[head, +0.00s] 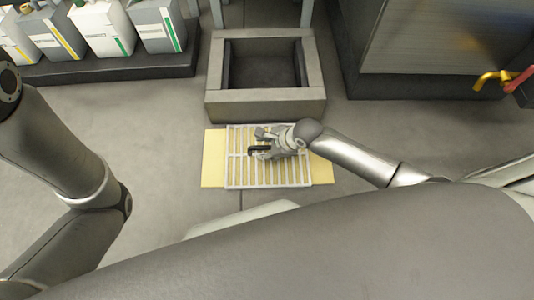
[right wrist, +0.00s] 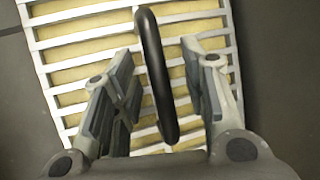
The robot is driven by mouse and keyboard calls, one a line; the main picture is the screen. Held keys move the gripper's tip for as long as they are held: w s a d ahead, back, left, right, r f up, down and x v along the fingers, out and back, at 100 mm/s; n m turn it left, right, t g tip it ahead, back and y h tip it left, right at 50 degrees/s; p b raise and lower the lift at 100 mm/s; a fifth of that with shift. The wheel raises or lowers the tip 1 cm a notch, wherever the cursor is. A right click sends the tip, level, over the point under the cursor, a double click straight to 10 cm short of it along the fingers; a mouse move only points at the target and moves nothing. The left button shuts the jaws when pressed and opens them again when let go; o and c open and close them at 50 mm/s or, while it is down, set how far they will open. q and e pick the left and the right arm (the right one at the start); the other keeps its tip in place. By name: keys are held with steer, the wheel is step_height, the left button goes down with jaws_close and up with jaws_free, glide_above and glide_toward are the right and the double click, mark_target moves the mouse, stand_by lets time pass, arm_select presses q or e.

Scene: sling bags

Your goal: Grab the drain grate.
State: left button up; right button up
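The drain grate (head: 297,176) is a white slatted panel lying flat on a yellow board (head: 213,172) on the floor, in front of a grey stone basin. It also shows in the right wrist view (right wrist: 72,53), with a black upright loop handle (right wrist: 155,75) standing between my fingers. My right gripper (head: 262,143) is over the grate's middle. In the right wrist view (right wrist: 160,90) its fingers are apart, one on each side of the handle, with gaps visible. Of my left arm only links show at the left; its gripper is out of view.
The stone basin (head: 264,105) stands just behind the grate. Several white and grey containers (head: 105,30) sit on a dark plinth at the back left. A large metal unit (head: 425,45) with a yellow and red pipe (head: 492,79) is at the right. The floor left of the grate is clear.

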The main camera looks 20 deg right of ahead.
steer(key=shift+f, duration=0.1)
stand_by(0.4)
jaws_close()
